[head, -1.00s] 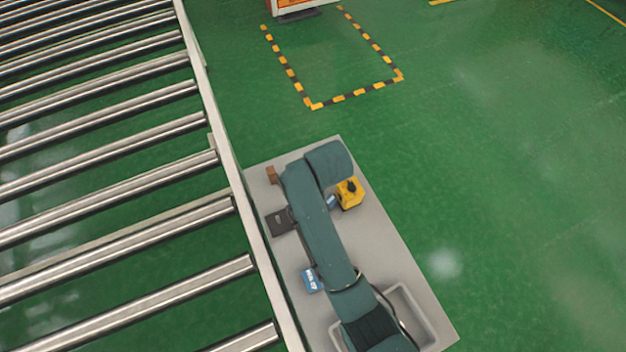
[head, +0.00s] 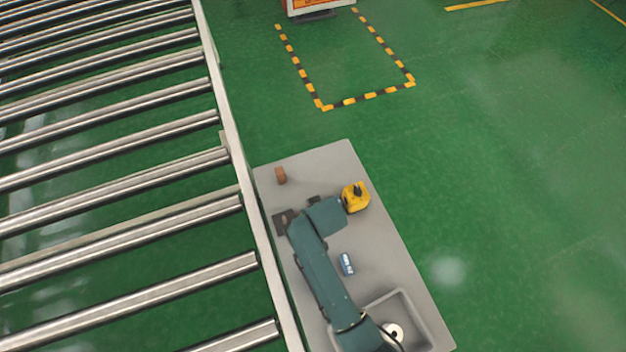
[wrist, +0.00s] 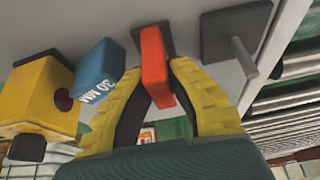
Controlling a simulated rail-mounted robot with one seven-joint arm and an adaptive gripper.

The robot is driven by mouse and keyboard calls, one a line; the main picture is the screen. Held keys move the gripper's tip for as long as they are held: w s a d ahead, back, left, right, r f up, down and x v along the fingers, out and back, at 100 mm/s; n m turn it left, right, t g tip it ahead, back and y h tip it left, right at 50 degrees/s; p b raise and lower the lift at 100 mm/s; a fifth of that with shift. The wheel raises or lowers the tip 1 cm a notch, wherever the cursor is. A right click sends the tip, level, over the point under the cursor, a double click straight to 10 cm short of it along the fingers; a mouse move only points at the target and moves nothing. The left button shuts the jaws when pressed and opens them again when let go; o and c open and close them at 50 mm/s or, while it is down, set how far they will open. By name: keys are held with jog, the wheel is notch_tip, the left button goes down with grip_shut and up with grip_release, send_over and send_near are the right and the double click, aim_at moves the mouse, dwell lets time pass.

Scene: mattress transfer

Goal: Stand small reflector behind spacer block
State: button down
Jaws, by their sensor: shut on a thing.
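In the wrist view my gripper (wrist: 158,78) is shut on an upright orange-red slab, seemingly the small reflector (wrist: 154,58), between its yellow pads. A blue block marked 30 MM, seemingly the spacer block (wrist: 98,72), stands just left of the slab, with a small gap in the picture. A yellow sensor box (wrist: 42,95) with a dark red round face is left of the block. It also shows in the head view (head: 355,198), beside the end of my arm. My arm hides the gripper and slab in the head view.
A dark plate with a post (wrist: 228,36) is right of the slab.

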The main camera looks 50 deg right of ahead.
jog(key=shift+f, duration=0.1)
jog(key=c, duration=1.4)
grip_release()
jog(key=shift+c, duration=0.2)
